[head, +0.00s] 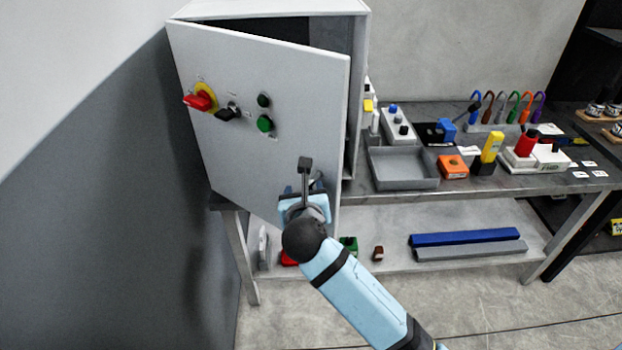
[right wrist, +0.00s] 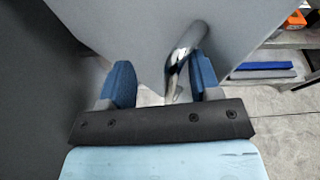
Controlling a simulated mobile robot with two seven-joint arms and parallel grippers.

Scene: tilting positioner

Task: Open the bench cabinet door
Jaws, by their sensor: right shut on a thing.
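The bench cabinet (head: 358,95) stands on the left end of the bench. Its grey door (head: 290,90) is ajar, with its right edge swung out toward me and a dark gap showing along the top and right. The curved chrome door handle (right wrist: 186,48) shows in the right wrist view, between the blue fingers and close to the right one. My right gripper (head: 305,188) is at the lower right part of the door, shut on the handle. It hides most of the handle in the head view. My left gripper is out of view.
The door carries a red-yellow rotary switch (head: 201,97) and green button (head: 265,124). Right of the cabinet, a grey tray (head: 404,168), an orange box (head: 452,166) and other items stand on the bench. Blue and grey bars (head: 467,237) lie on the lower shelf. Floor is clear in front.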

